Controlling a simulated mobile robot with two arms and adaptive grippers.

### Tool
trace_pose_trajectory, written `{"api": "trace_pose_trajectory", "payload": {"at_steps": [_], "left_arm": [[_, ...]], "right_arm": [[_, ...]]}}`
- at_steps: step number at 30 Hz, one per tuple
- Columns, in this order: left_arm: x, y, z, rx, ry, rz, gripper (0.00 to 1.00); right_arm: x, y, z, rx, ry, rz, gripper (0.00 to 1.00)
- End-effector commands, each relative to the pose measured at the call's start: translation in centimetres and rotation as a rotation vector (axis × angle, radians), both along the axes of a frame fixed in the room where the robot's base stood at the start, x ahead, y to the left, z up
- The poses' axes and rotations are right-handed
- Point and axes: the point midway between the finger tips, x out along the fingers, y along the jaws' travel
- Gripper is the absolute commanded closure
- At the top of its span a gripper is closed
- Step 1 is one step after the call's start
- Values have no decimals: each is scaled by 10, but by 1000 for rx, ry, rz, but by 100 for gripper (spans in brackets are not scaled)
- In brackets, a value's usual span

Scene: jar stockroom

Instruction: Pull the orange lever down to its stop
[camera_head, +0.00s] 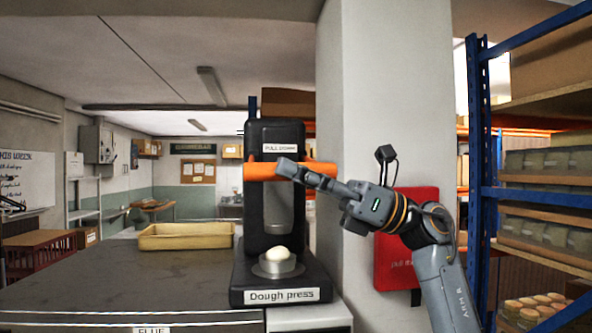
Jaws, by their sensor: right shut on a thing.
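The orange lever (258,171) is a horizontal bar across the upper front of the black dough press (276,219), just below a white label that begins "PULL". My right gripper (290,168) comes in from the right and is shut on the lever near its middle. The fingers hide part of the bar; orange shows on both sides of them. A pale ball of dough (278,254) sits on a round metal plate (277,267) on the press base, below the lever. My left gripper is not in view.
The press stands at the right end of a dark counter (120,275). A shallow yellow tray (187,243) lies left of it. A white pillar (385,100) with a red box (396,270) stands behind my right arm. Blue shelving with jars is at far right.

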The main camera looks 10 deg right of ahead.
Motion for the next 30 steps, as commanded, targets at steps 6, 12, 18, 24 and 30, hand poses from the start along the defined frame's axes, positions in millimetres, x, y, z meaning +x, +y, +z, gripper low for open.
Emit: {"api": "trace_pose_trajectory", "payload": {"at_steps": [6, 12, 18, 24, 30], "left_arm": [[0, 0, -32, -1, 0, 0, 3], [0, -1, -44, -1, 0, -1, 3], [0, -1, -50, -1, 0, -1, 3], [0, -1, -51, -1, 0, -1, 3], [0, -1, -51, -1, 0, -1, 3]], "right_arm": [[8, 0, -43, 0, -155, 2, 100], [17, 0, -65, -2, -234, 1, 100], [23, 0, -78, -3, -232, 1, 100], [26, 1, -81, -4, -230, 2, 100], [26, 1, -81, -5, -230, 2, 100]]}}
